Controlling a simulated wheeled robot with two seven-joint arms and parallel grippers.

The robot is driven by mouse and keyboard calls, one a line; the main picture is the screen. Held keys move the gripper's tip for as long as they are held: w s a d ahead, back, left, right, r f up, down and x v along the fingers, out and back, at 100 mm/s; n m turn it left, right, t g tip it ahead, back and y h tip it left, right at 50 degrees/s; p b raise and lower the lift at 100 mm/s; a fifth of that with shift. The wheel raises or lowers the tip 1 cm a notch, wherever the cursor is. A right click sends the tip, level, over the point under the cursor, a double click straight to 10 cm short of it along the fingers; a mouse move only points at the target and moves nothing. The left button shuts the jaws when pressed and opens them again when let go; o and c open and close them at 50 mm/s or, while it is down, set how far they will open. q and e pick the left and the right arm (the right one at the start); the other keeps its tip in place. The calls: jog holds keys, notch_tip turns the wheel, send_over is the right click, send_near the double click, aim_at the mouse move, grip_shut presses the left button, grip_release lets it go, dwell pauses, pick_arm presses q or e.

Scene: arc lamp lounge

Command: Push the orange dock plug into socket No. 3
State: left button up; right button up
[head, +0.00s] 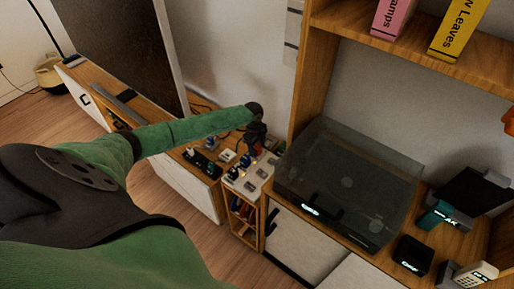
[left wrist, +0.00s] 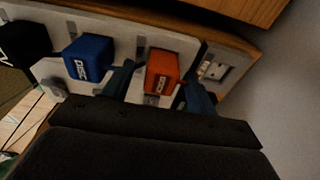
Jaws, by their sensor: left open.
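In the head view the left gripper (head: 254,138) is over the far end of the socket strip (head: 249,178) and mostly hides the plug. How deep the plug sits is not clear, and no socket number is readable. My right gripper is in neither view.
A blue plug (left wrist: 89,57) and a black plug (left wrist: 22,42) stand left of the orange one, the blue close to a finger. A bare socket (left wrist: 215,70) is at right. A turntable (head: 345,185) and wooden shelf side (head: 312,80) stand right of the strip.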

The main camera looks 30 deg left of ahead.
aim_at(256, 145)
pick_arm(q)
jog(key=r, duration=0.2)
jog(key=r+b, duration=0.1)
jog(key=r, duration=0.1)
jog(key=a+r, duration=0.1)
jog(key=r, duration=0.1)
jog(key=shift+w+r+b, duration=0.1)
jog(key=shift+r+b, duration=0.05)
jog(key=shift+b, duration=0.15)
jog(key=shift+r, duration=0.45)
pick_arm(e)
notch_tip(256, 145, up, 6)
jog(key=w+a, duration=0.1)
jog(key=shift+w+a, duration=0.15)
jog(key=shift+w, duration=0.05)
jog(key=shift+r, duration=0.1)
